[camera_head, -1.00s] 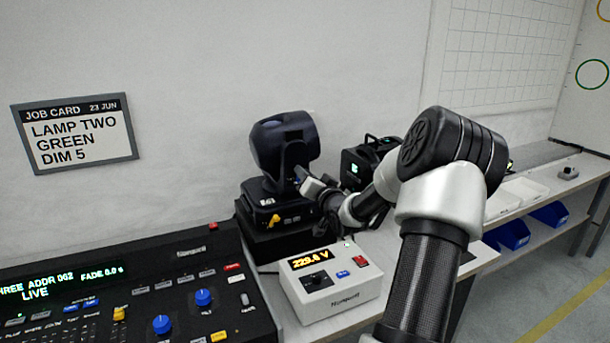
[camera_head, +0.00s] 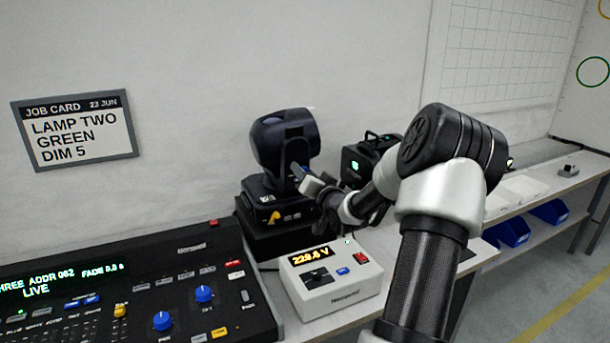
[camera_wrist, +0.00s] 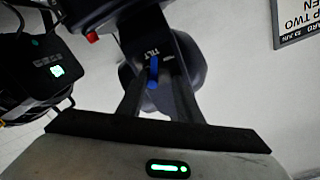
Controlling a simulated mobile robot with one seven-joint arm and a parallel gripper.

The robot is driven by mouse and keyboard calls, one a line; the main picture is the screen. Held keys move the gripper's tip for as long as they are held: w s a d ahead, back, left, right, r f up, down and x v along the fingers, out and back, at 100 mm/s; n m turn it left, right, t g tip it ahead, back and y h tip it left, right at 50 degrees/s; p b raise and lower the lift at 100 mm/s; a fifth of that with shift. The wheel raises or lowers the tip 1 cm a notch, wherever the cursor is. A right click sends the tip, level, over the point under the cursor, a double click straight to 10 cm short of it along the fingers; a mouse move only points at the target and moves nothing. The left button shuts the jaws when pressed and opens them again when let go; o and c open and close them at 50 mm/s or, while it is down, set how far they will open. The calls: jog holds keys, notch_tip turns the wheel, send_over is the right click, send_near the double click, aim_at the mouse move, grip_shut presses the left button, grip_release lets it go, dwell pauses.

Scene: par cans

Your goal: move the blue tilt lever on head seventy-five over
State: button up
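The moving-head lamp (camera_head: 284,140), a dark fixture with a tilting head on a yoke, stands on a black base by the wall. The blue tilt lever (camera_wrist: 153,72) is on its yoke arm beside a TILT label in the wrist view. A small blue patch of it also shows at the yoke in the head view (camera_head: 301,170). My gripper (camera_head: 309,184) is right at the yoke's near side. In the wrist view, its two dark fingers (camera_wrist: 158,90) reach toward the lever with a gap between them, and the lever appears in that gap. Contact cannot be told.
A white power box (camera_head: 332,280) with an orange readout stands in front of the lamp. A control desk (camera_head: 140,285) is at the lower left. A second dark fixture (camera_head: 362,160) stands just behind my arm. White trays (camera_head: 525,187) lie on the bench at right.

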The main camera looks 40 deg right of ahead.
jog(key=v, duration=1.7)
jog(key=shift+s, duration=0.2)
jog(key=shift+a, duration=0.1)
